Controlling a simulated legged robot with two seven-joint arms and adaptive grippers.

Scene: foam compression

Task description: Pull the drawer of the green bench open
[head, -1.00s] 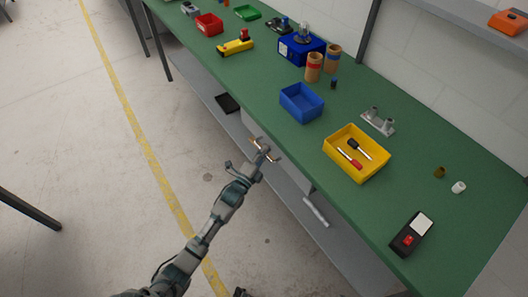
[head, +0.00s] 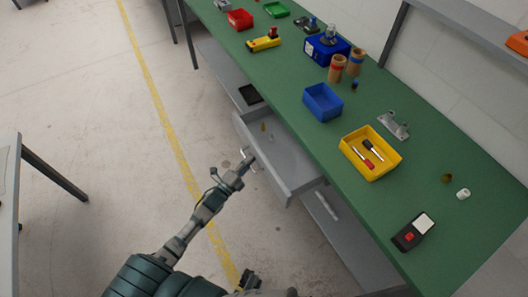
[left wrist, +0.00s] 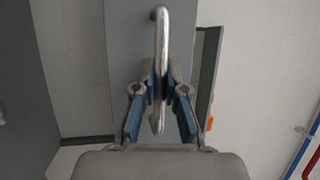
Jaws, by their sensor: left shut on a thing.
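The green bench (head: 300,130) runs diagonally across the head view. Its grey drawer (head: 292,160) stands out from under the bench top, with its inside showing. My left gripper (head: 246,160) is at the front of the drawer, shut on the drawer's handle. In the left wrist view the handle (left wrist: 162,40) is a bent metal bar, and the fingers of my left gripper (left wrist: 160,95) close on it from both sides. The grey drawer front (left wrist: 125,40) lies behind the bar. My right gripper is not clearly seen.
A small brown piece (head: 263,127) is in the drawer. A blue bin (head: 322,102) and a yellow bin (head: 370,153) with screwdrivers stand on the bench top. A second handle (head: 326,205) is under the bench. The floor left of the drawer is clear.

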